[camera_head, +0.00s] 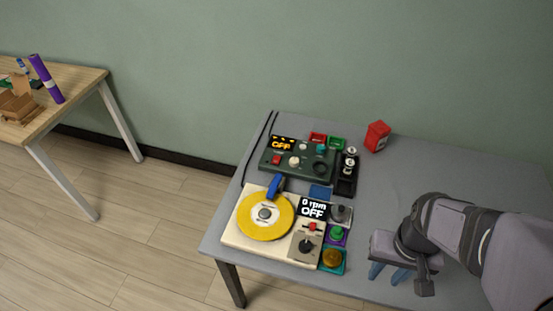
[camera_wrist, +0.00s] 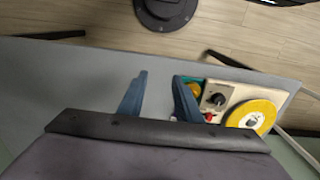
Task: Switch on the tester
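A dark green box (camera_head: 297,161) stands at the back of the grey table. Its display (camera_head: 282,144) reads "OFF" in orange, and it has a red button (camera_head: 277,159), a pale knob (camera_head: 294,161) and a teal knob (camera_head: 321,149). A cream unit (camera_head: 240,234) with a yellow disc (camera_head: 265,217) stands in front of it; its display (camera_head: 312,209) reads "0 rpm OFF". I see no label telling which is the tester. My gripper (camera_head: 388,272) is open and empty over the table's right part, right of both units. In the wrist view its blue fingers (camera_wrist: 160,97) are apart.
A black tray (camera_head: 345,186) with silvery pieces stands right of the green box. A red container (camera_head: 377,136) is at the back. Small coloured trays with knobs line the cream unit's right side. The table (camera_head: 400,180) is bare right of the trays.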

